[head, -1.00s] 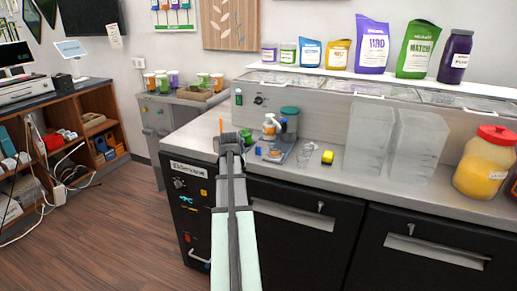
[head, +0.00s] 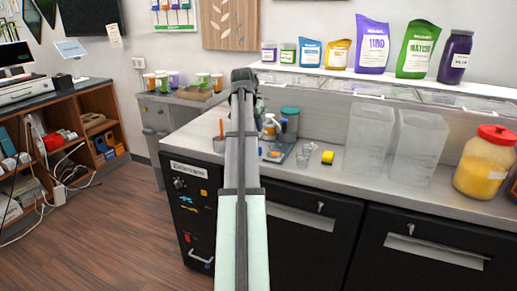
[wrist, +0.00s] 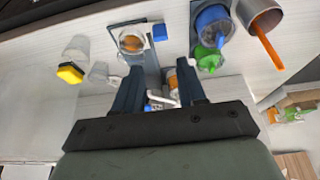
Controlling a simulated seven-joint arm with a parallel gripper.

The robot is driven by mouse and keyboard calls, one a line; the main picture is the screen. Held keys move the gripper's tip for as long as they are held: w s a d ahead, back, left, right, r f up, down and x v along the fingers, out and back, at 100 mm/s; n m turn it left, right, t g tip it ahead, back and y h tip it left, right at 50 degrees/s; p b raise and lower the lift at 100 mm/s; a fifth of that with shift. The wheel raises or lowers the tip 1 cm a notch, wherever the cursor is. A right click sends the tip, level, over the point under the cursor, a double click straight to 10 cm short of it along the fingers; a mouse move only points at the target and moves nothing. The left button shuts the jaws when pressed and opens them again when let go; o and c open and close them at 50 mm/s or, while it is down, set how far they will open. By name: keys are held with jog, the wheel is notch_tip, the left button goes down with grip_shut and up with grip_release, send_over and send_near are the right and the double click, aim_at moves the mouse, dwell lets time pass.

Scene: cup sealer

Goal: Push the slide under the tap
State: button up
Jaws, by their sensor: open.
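A flat grey-blue plate, which looks like the slide (wrist: 147,62), lies on the counter with a clear round cup or ring (wrist: 131,41) on it. It shows partly in the head view (head: 283,154). My gripper (wrist: 160,92) is open, its two dark fingers apart, over the plate's near end. An orange and white object (wrist: 171,82) shows between and behind the fingers; I cannot tell whether it is touched. In the head view my arm hides the fingers. I cannot clearly make out the tap.
A pencil cup (head: 219,145) stands left of my arm.

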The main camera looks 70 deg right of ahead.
jog(key=x, duration=1.3)
jog(key=shift+d+f, duration=0.2)
jog(key=shift+f, duration=0.05)
grip_shut()
